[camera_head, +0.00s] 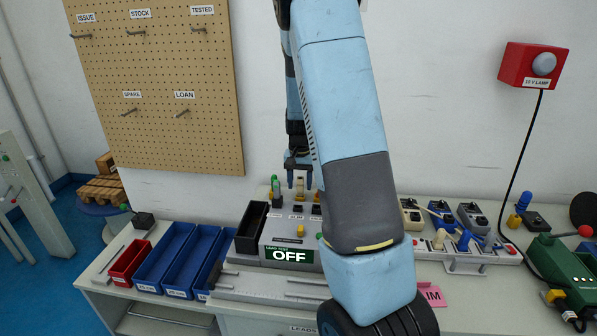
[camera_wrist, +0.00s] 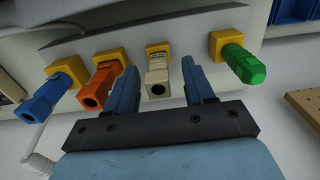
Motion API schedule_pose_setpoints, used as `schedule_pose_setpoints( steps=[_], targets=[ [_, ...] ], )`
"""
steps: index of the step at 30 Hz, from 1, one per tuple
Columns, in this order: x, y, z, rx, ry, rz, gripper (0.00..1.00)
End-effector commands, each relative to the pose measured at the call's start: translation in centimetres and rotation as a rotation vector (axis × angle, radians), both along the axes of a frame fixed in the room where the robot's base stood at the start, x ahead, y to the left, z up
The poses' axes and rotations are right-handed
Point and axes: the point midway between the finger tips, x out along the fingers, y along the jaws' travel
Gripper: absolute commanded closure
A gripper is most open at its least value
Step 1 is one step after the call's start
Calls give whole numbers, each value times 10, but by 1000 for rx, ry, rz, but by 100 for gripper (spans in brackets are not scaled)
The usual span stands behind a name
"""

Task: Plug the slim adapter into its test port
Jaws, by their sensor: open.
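In the wrist view a cream adapter (camera_wrist: 157,82) sits in a yellow socket between my gripper's (camera_wrist: 160,66) two open fingers, with gaps on both sides. An orange adapter (camera_wrist: 101,88) is just left of the left finger, a blue one (camera_wrist: 47,97) is farther left, and a green one (camera_wrist: 243,64) is to the right. Which one is the slim adapter I cannot tell. My arm hides part of the bench.
A black tray (camera_head: 251,228) and blue bins (camera_head: 180,258) stand left of the test box, with a red bin (camera_head: 130,260) beyond. A power strip with plugs (camera_head: 462,250) and a green device (camera_head: 560,270) are on the right. A pegboard (camera_head: 165,90) hangs behind.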

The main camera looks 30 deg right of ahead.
Motion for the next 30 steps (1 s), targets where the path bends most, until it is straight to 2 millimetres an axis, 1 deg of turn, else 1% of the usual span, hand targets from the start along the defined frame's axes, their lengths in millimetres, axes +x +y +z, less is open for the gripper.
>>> schedule_pose_setpoints(
  steps=[3,6,16,30],
  targets=[
    [0,0,-11,1,2,-1,47],
    [0,0,-15,0,0,-1,47],
    [0,1,-17,1,-1,0,48],
    [0,1,-17,1,-1,1,93]
  ],
)
